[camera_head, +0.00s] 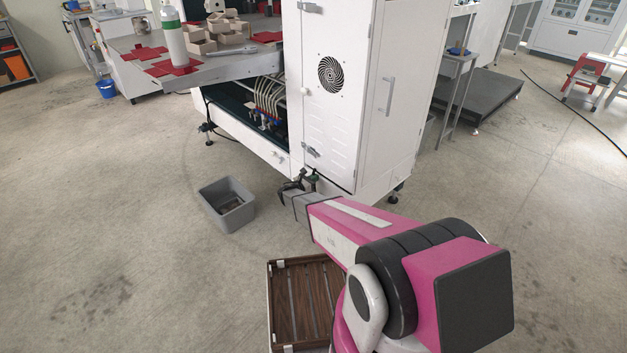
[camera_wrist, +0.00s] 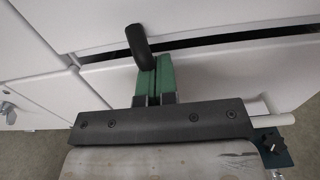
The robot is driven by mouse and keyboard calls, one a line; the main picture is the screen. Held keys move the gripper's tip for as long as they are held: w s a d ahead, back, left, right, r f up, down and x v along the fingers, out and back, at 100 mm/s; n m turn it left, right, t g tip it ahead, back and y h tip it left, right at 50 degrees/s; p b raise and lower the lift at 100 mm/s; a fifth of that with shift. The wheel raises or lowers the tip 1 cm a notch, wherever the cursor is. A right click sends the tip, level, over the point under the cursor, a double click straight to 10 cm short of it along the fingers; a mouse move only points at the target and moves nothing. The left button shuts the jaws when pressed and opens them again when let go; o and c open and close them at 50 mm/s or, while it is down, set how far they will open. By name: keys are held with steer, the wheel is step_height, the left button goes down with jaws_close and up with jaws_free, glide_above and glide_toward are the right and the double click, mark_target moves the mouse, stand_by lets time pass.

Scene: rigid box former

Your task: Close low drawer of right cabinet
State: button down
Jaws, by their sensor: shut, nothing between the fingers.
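The right cabinet (camera_head: 340,90) is a tall white machine cabinet with a vented side and a door with a long handle. Along its foot, a low white panel (camera_head: 375,193) shows beside my gripper (camera_head: 298,182). In the wrist view, a white low front (camera_wrist: 225,75) lies beneath a dark gap, and I cannot tell how far it stands out. The green fingers of my gripper (camera_wrist: 154,80) are shut and empty, close to that front. A black rounded piece (camera_wrist: 138,45) shows right beyond the fingertips. Whether they touch it is unclear.
A grey bin (camera_head: 227,204) stands on the floor left of my gripper. A brown slatted crate (camera_head: 300,300) lies beside my arm. A work table (camera_head: 215,70) with a bottle and boxes adjoins the cabinet. The concrete floor at left is mostly free.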

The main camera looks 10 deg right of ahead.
steer(key=shift+w+d, duration=0.25)
steer(key=shift+d, duration=0.05)
steer(key=v, duration=1.4)
steer(key=shift+s+a, duration=0.25)
steer(key=s+d+r+m+g+y, duration=0.4)
steer(key=s+d+r+m+g, duration=0.45)
steer(key=s+d+m, duration=0.4)
steer(key=s+a+r+m+g+y, duration=0.1)
steer(key=s+r+m+y, duration=1)
steer(key=s, duration=0.3)
steer(key=shift+s+r+m, duration=0.15)
steer(key=shift+r+m, duration=0.15)
steer(key=shift+m, duration=0.35)
